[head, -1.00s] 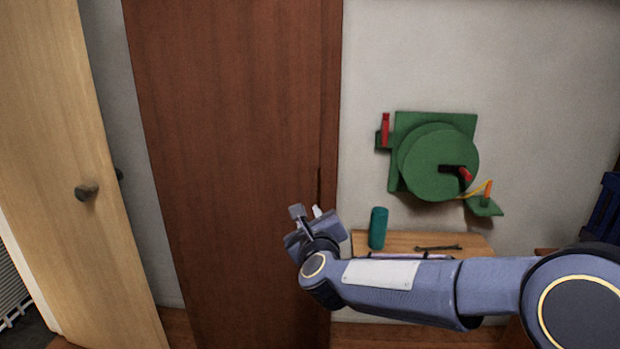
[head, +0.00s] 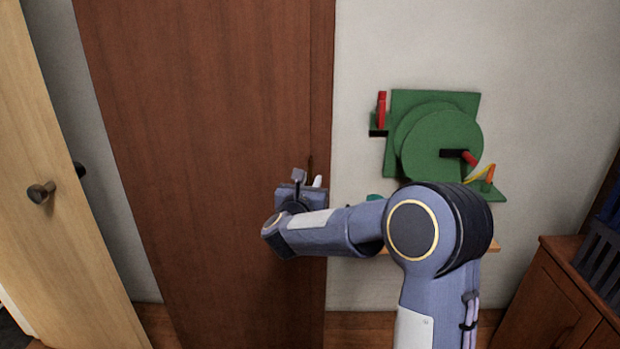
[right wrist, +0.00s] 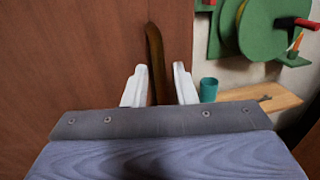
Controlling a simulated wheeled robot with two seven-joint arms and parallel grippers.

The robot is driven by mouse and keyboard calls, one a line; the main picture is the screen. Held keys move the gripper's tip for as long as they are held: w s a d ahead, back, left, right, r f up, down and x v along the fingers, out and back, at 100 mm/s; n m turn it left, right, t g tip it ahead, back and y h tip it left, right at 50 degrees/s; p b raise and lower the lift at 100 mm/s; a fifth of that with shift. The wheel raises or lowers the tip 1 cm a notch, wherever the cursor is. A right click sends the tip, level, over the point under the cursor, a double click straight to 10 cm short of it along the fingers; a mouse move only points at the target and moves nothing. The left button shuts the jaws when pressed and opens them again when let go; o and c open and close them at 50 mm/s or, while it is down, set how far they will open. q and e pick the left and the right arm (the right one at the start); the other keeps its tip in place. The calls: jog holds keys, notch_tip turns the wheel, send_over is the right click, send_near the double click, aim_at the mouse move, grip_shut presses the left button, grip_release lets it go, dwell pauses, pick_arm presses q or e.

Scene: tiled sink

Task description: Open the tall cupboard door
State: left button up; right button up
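The tall cupboard door (head: 200,120) is a dark red-brown wooden panel left of centre in the head view and looks shut. Its long, thin upright handle (right wrist: 154,60) is near the door's right edge. In the head view the handle is mostly hidden behind my gripper. My right gripper (head: 308,179) is at the handle. In the right wrist view its two white fingers (right wrist: 158,82) are apart, one on each side of the handle's lower part, with gaps showing. My left gripper is not in view.
A pale wooden door (head: 50,230) with a round dark knob (head: 41,192) stands at left. A green wall-mounted device (head: 440,140) with red handles is right of the cupboard. Below it are a wooden shelf (right wrist: 262,102) and a teal cup (right wrist: 208,90). A brown cabinet (head: 555,300) is at lower right.

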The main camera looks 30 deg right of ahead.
jog(key=shift+w+d, duration=0.3)
jog(key=shift+d, duration=0.05)
grip_shut()
